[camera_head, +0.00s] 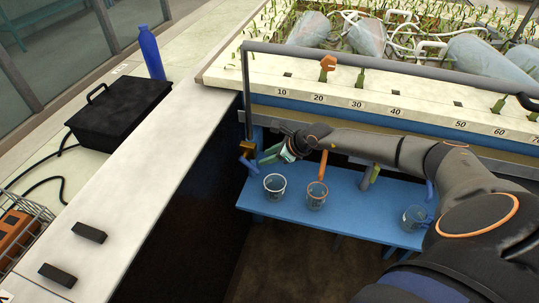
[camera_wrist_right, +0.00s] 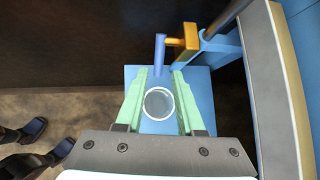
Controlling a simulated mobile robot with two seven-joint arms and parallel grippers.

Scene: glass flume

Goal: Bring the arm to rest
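My right gripper (camera_head: 268,155) reaches in from the right, at the left end of the blue bench under the flume. In the right wrist view its two pale green fingers (camera_wrist_right: 160,78) stand apart, open. A clear cup (camera_wrist_right: 159,103) shows between them in that view, standing on the blue bench. In the head view this cup (camera_head: 274,186) is just below the gripper and looks apart from it. My left gripper is in neither view.
Two more cups, one orange-tinted (camera_head: 316,196) and one bluish (camera_head: 413,217), stand on the blue bench (camera_head: 345,212). A brass valve (camera_wrist_right: 184,42) with a blue handle is close beyond the fingers. The planted flume bed (camera_head: 350,95) is above. A blue bottle (camera_head: 151,53) and black box (camera_head: 118,112) stand left.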

